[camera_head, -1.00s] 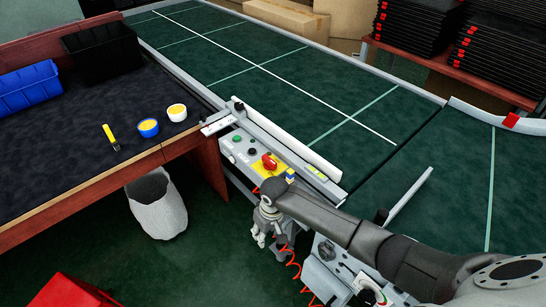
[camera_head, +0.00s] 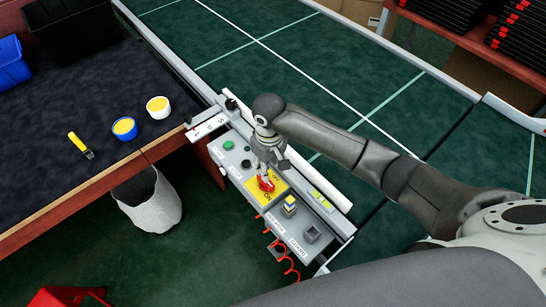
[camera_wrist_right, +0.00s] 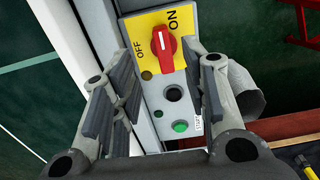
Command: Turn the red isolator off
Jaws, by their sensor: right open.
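The red isolator (camera_head: 266,184) is a rotary knob on a yellow plate on the grey control panel (camera_head: 232,160). It also shows in the right wrist view (camera_wrist_right: 163,48), with OFF to its left and ON at its upper right. Its handle points up, roughly towards ON. My right gripper (camera_head: 266,165) is over the knob, pointing down at it. In the right wrist view my right gripper (camera_wrist_right: 163,82) is open, with the knob beyond and between its fingers. I cannot tell if they touch it. My left gripper is out of view.
A green button (camera_head: 229,145) and a black button are on the same panel. The conveyor (camera_head: 330,75) lies behind, the dark table (camera_head: 80,160) at left, and a white bin (camera_head: 150,205) below.

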